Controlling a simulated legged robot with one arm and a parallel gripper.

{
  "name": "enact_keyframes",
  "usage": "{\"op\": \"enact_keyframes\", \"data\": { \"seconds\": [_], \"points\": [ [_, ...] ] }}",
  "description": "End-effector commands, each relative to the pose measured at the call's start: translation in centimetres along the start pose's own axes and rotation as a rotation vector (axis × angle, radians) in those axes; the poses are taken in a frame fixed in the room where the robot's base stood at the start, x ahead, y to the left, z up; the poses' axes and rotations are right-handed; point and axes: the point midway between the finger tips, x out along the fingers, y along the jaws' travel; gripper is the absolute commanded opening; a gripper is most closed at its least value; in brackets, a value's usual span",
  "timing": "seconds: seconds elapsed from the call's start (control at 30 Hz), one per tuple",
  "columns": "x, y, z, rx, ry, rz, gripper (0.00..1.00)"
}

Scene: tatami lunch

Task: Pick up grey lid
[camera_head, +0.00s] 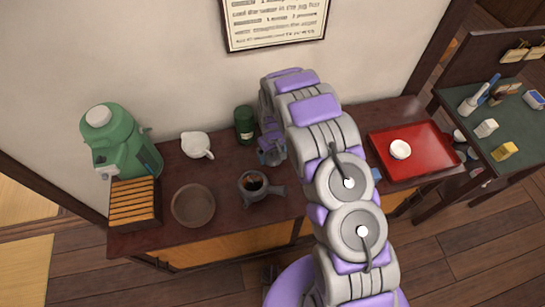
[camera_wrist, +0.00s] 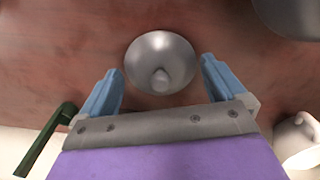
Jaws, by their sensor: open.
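The grey lid (camera_wrist: 160,52) is a shiny round dome with a small knob on top. In the wrist view it lies on the dark red-brown wooden top. My gripper (camera_wrist: 163,70) is open, with one blue finger on each side of the lid. The knob shows between the fingers, towards the palm. I cannot tell whether the fingertips touch the lid or how high they are above the wood. In the head view my gripper (camera_head: 272,156) is over the cabinet, and I cannot make out the lid there.
A dark teapot (camera_head: 254,190) is close by, open on top. A green canister (camera_head: 244,122) and a white pitcher (camera_head: 197,145) stand towards the wall. A brown bowl (camera_head: 193,205) and a green dispenser (camera_head: 120,143) are left. A red tray (camera_head: 425,135) holds a white cup (camera_head: 400,149).

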Motion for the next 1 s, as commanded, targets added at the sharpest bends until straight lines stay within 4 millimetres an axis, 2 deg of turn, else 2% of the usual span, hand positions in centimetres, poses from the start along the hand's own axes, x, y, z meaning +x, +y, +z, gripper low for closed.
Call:
{"op": "enact_keyframes", "data": {
  "seconds": [0.07, 0.7, 1.0],
  "points": [
    [-0.04, -0.02, -0.02, 0.000, 0.000, 0.000, 0.96],
    [0.16, -0.01, 0.01, 0.000, -0.004, -0.001, 0.36],
    [0.34, -0.03, 0.06, 0.000, -0.008, -0.002, 0.33]
  ]
}}
